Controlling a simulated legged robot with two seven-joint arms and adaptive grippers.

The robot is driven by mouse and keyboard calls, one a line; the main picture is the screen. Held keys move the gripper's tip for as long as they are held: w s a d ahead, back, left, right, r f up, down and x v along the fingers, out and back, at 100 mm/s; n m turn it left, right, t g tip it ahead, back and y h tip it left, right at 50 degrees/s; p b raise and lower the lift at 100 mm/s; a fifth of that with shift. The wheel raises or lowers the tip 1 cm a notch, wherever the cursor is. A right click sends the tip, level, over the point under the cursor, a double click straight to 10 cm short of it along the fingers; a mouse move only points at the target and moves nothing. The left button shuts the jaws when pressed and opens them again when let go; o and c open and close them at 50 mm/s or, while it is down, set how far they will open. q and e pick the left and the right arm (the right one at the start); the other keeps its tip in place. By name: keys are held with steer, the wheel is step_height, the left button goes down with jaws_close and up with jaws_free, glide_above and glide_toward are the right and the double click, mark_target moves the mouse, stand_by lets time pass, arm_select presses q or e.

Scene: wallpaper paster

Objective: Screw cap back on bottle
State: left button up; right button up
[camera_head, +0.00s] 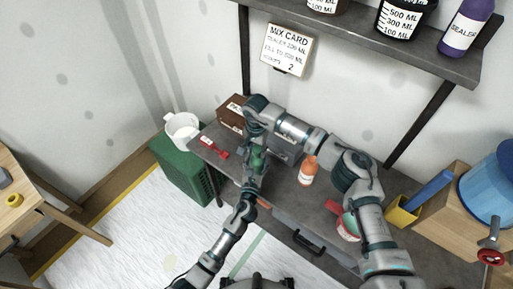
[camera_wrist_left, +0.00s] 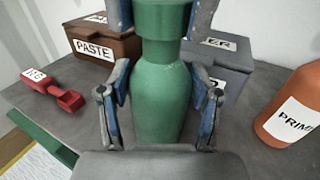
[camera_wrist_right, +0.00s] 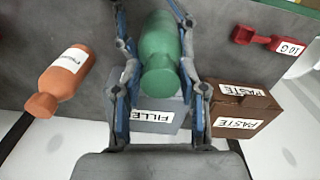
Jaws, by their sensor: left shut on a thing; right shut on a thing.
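The green bottle (camera_wrist_left: 160,100) stands upright in the left wrist view, with its green cap (camera_wrist_left: 163,18) at the top. The cap sits in line with the bottle; I cannot tell how far it is threaded. My left gripper (camera_wrist_left: 160,75) is shut on the bottle's body. My right gripper (camera_wrist_right: 157,62) is shut on the cap from above; its fingers also show at the top of the left wrist view. In the head view the bottle (camera_head: 258,158) is small and partly hidden by both my arms.
A brown paste box (camera_head: 231,112) and a grey filler box (camera_wrist_right: 158,112) stand behind the bottle. A red scoop (camera_head: 214,148) lies left. An orange primer bottle (camera_head: 308,171) stands right. A yellow holder (camera_head: 402,214) is farther right. A shelf (camera_head: 400,42) hangs above.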

steer(key=shift+f, duration=0.55)
stand_by(0.4)
